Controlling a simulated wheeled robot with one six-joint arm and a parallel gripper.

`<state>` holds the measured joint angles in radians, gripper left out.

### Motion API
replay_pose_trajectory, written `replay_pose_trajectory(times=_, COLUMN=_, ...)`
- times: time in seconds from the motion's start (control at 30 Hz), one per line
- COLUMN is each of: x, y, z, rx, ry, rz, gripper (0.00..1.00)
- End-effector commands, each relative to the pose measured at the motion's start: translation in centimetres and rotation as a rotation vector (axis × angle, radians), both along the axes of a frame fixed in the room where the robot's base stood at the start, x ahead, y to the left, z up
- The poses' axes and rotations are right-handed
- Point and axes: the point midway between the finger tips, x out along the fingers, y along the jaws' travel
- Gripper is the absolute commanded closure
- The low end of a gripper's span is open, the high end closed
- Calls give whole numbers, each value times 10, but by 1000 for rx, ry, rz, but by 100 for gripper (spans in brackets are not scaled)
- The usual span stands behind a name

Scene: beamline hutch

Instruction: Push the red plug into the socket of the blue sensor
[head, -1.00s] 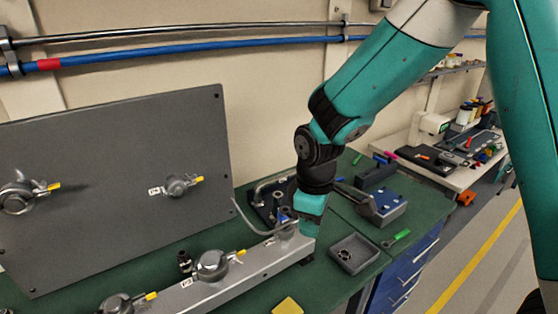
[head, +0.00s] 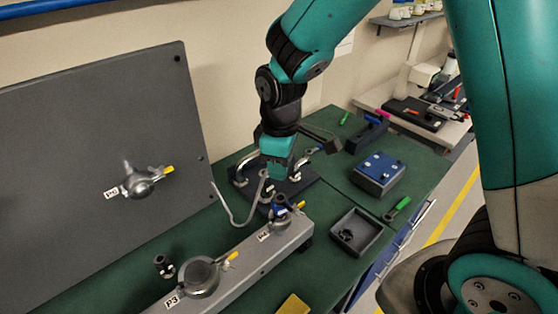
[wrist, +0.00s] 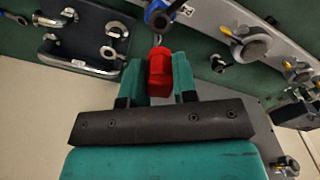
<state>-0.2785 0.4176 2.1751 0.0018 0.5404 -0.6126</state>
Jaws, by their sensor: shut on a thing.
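The red plug (wrist: 159,72) is between the two teal fingers of my gripper (wrist: 160,82) in the wrist view, which is shut on it. A thin grey cable (head: 236,217) loops up toward my gripper (head: 275,175) in the head view, where the plug itself is hidden or too small to make out. The blue sensor (head: 281,204) sits on the grey rail near its right end, beside a yellow lever. It also shows, cut off, at the top of the wrist view (wrist: 160,12). The plug is apart from it. The socket opening cannot be made out.
The grey rail (head: 243,267) also bears a round valve (head: 199,277). A dark plate with bent metal pipes (head: 243,168) lies behind the sensor. A grey panel (head: 95,150) stands at left. A blue-topped box (head: 378,172) and an open grey tray (head: 370,221) are at right.

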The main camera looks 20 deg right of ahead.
Motion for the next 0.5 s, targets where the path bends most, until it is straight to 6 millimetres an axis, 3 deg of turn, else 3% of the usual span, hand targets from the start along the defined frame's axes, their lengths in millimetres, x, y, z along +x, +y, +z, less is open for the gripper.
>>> replay_pose_trajectory(times=0.3, x=0, y=0, z=-38, rx=0, ry=0, rz=0, gripper=100)
replay_pose_trajectory(times=0.5, x=0, y=0, z=-53, rx=0, ry=1, rz=0, gripper=100)
